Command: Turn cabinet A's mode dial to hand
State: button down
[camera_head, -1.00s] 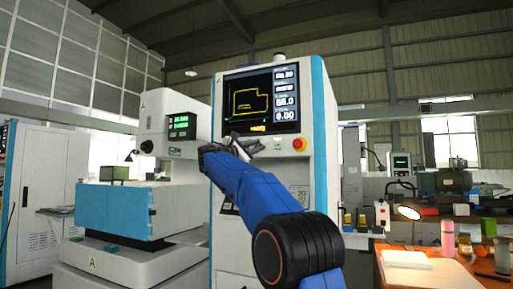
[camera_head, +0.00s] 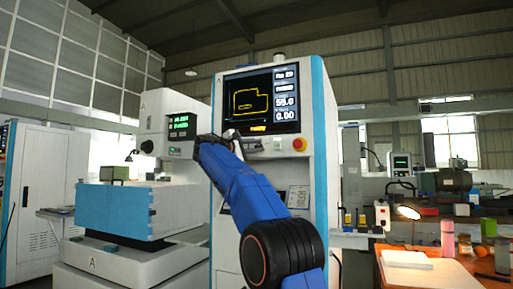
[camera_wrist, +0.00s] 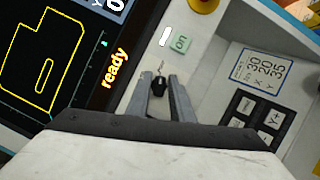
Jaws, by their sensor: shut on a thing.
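Cabinet A (camera_head: 318,120) is a white cabinet with a blue edge and a lit screen. In the wrist view its mode dial (camera_wrist: 159,81) is a small black knob on the pale panel below the screen. My gripper (camera_wrist: 164,88) has its two grey fingers on either side of the knob and is shut on it. Small marks show on the panel just past the knob, too small to read. In the head view my gripper (camera_head: 230,138) is at the panel, at its left part, and the dial cannot be made out there.
The screen (camera_head: 262,100) reads "ready". A green "on" button (camera_wrist: 182,43) and a red stop button (camera_head: 298,144) sit right of the dial. A keypad (camera_wrist: 255,118) is on the panel below. An orange-topped bench (camera_head: 440,280) stands at the right.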

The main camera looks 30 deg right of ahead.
jog(key=c, duration=1.7)
grip_release()
jog(key=shift+c, duration=0.2)
jog(key=v, duration=1.7)
jog(key=shift+a, duration=0.15)
jog(key=shift+f, duration=0.1)
